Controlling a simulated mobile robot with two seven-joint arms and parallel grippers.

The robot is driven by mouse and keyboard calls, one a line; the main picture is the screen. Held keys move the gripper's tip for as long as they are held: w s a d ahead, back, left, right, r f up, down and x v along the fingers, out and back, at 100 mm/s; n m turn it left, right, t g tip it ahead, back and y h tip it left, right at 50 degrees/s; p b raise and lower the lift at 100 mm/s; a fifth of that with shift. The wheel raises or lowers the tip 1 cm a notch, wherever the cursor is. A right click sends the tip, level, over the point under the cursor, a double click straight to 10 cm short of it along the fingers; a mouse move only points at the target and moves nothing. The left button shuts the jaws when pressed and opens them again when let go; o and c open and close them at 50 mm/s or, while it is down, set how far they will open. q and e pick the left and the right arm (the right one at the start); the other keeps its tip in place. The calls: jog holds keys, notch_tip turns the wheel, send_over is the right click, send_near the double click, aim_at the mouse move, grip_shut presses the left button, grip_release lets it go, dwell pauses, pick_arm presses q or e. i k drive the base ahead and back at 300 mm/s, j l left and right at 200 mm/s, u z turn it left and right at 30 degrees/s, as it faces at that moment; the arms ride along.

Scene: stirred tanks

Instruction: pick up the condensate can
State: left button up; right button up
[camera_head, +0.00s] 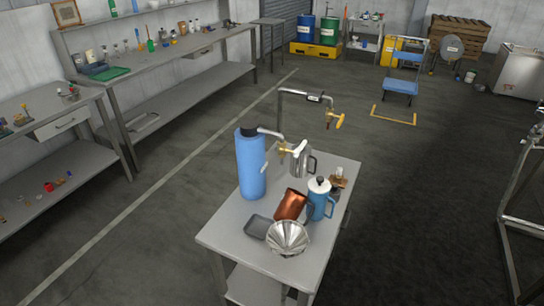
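On the small grey table (222,238) stand several vessels, and no label shows which one is the condensate can. A steel jug with a dark handle (305,166) is near the tap beside the tall blue cylinder (250,168). A copper-coloured vessel (290,205) looks tilted in the middle of the table. A blue pot with a white lid and side handle (321,200) stands to its right. Both of my grippers are out of view.
A shiny steel funnel or bowl (288,238) and a dark grey tray (258,227) are at the table's near end. A bent pipe with a yellow-handled tap (338,122) rises behind. Workbenches (160,62) line the left wall. The floor around the table is clear.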

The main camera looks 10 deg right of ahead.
aim_at(292, 202)
jog(key=i+j+z, duration=0.15)
jog(key=j, duration=0.35)
jog(key=i+j+z, duration=0.1)
jog(key=j, duration=0.4)
jog(key=i+j+z, duration=0.15)
jog(key=j, duration=0.4)
jog(key=i+j+z, duration=0.15)
jog(key=j, duration=0.4)
jog(key=j+z, duration=0.15)
jog(key=j, duration=0.4)
jog(key=i, duration=0.05)
